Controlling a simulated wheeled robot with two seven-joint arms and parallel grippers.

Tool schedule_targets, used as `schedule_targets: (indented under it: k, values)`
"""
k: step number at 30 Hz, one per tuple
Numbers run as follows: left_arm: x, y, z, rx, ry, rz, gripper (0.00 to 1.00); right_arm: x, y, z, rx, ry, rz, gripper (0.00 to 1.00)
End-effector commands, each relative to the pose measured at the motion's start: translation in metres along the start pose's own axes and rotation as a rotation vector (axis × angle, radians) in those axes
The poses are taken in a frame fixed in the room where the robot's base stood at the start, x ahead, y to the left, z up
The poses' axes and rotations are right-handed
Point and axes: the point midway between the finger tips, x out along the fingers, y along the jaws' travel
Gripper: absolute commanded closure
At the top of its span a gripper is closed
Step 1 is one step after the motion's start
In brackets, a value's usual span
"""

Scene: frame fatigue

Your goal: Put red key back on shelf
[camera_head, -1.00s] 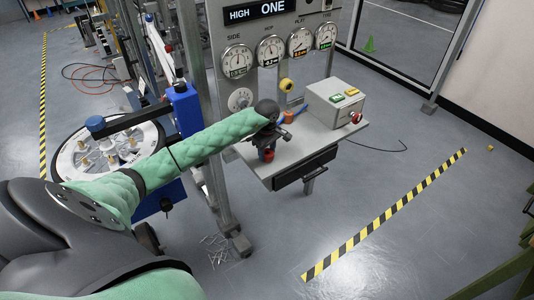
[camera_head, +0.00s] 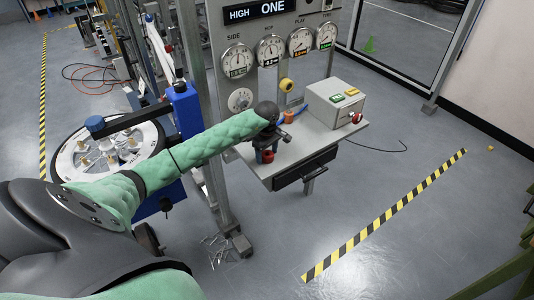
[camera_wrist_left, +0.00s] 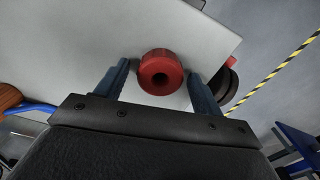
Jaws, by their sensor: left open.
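The red key appears as a round red piece with a dark central hole (camera_wrist_left: 161,72), on the pale shelf top (camera_wrist_left: 75,45) in the left wrist view. In the head view a bit of red (camera_head: 267,156) shows below my left gripper (camera_head: 264,147), near the shelf's front left edge. In the left wrist view my left gripper (camera_wrist_left: 158,84) is open, with one finger on each side of the red piece and gaps showing. I cannot tell how deep the fingers reach. My right gripper is not in view.
An orange-brown piece with a blue part (camera_head: 289,117) lies behind my gripper. A dark drawer (camera_head: 306,168) is under the shelf. Gauges (camera_head: 270,51) hang behind.

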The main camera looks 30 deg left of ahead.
Motion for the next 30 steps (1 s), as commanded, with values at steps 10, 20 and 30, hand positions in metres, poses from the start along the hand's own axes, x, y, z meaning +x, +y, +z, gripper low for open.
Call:
schedule_targets:
  k: [10,20,30]
  values:
    - [-0.037,0.001,-0.001,0.001,0.003,0.002,0.32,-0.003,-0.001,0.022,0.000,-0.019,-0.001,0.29]
    - [-0.098,0.001,-0.001,0.001,0.002,0.003,0.32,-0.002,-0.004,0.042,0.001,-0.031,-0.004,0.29]
    - [-0.121,0.000,0.000,0.001,0.000,-0.001,0.32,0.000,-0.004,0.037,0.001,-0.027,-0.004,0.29]
